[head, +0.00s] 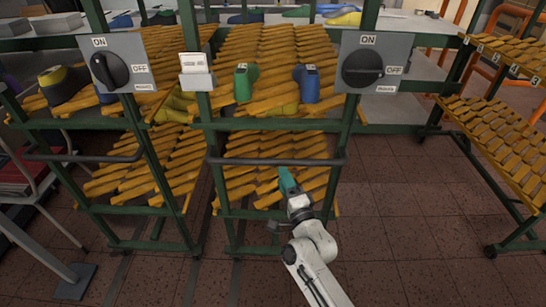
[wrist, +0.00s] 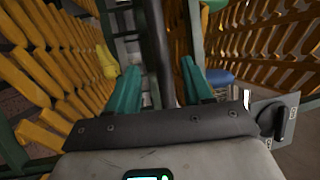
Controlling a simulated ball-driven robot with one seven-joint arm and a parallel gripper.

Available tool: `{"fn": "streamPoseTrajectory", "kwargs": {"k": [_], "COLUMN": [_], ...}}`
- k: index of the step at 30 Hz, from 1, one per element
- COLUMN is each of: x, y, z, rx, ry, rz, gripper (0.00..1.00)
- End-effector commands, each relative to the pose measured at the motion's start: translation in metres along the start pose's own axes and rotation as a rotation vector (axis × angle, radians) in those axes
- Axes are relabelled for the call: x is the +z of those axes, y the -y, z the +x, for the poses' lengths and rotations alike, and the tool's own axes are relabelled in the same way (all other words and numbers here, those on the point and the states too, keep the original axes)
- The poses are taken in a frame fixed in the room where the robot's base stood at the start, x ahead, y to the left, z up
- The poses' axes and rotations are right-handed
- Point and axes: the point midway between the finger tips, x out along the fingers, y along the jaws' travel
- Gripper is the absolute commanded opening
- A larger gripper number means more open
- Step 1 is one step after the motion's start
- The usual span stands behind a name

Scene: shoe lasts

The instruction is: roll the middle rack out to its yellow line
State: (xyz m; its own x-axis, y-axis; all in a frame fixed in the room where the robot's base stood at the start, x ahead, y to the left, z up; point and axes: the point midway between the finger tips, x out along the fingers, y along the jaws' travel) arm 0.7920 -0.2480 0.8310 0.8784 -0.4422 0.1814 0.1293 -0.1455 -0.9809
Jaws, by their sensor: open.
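The middle rack (head: 214,150) has a green frame and sloping orange-brown slatted shelves. A dark horizontal handle bar (head: 250,161) runs across its front. My gripper (head: 287,178) is at the front of this rack, its teal fingers close to the bar, right of its middle. In the wrist view the open fingers (wrist: 160,85) stand on either side of the dark bar (wrist: 157,40), with gaps showing; I cannot tell whether either touches it. A green last (head: 243,83) and a blue last (head: 306,84) are on the upper shelf. No yellow line is visible.
A similar rack (head: 140,165) stands close on the left. A numbered rack (head: 500,130) stands at the far right. Switch boxes (head: 125,63) (head: 377,62) hang at the front uprights. Brown tiled floor (head: 390,220) is clear right of the middle rack.

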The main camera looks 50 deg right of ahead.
Motion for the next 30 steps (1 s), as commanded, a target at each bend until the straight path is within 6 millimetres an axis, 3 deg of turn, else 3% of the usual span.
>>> {"fn": "streamPoseTrajectory", "kwargs": {"k": [9, 15, 28, 30], "x": [0.0, 0.0, 0.0, 0.0], "y": [0.003, 0.001, 0.0, 0.0], "z": [0.059, 0.083, 0.091, 0.091], "rx": [-0.001, 0.0, 0.001, 0.001], "ry": [0.001, 0.001, 0.002, 0.002], "rz": [-0.003, -0.003, -0.003, -0.003], "gripper": [0.51, 0.51, 0.51, 0.45]}}
